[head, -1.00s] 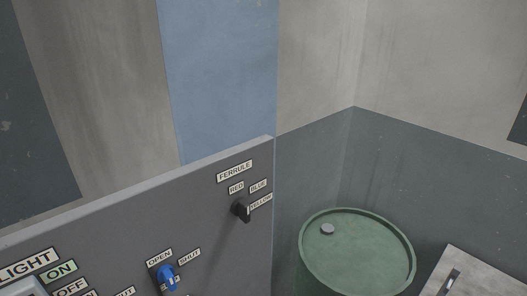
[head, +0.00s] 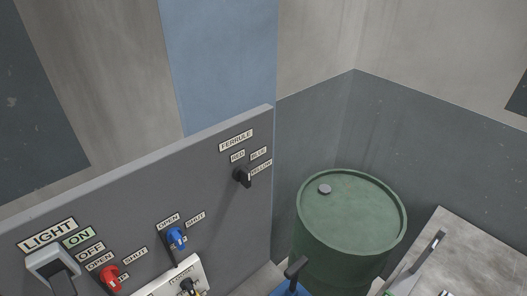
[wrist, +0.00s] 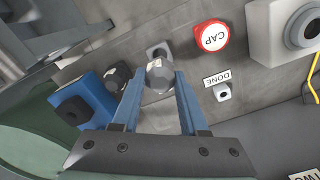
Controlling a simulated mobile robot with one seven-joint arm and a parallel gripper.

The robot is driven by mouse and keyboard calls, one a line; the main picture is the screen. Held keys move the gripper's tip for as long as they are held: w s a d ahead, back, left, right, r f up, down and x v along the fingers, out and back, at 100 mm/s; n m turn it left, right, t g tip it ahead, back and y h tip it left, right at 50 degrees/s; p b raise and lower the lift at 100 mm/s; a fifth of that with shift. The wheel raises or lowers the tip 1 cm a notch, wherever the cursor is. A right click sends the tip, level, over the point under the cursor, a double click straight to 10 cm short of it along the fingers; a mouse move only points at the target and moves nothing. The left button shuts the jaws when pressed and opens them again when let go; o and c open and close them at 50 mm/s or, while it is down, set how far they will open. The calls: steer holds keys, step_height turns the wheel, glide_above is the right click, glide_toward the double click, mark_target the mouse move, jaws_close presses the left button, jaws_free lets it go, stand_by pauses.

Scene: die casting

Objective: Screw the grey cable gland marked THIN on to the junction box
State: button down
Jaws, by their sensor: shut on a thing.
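In the wrist view, my gripper (wrist: 160,92) has its two blue fingers closed on a grey hex-sided piece (wrist: 160,74), which looks like a cable gland. Pale marks show on it, but I cannot read them. My gripper cannot be made out in the head view.
The head view shows a grey switch panel (head: 215,190) and green drum (head: 350,215).

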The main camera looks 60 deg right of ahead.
step_height(320, 180, up, 3)
steer(key=shift+r+p, duration=0.1)
steer(key=shift+p, duration=1)
steer(key=w+a+r+p, duration=0.2)
steer(key=w+a, duration=0.2)
steer(key=a, duration=0.6)
steer(key=w+a+r+p, duration=0.3)
steer(key=a, duration=0.6)
steer(key=shift+w+a+p, duration=0.35)
steer(key=shift+w+a, duration=0.05)
steer(key=shift+f+b, duration=2.4)
steer(key=shift+f, duration=0.4)
steer(key=shift+f+b, duration=0.75)
steer(key=shift+f, duration=0.5)
steer(key=shift+c, duration=1.8)
jaws_free()
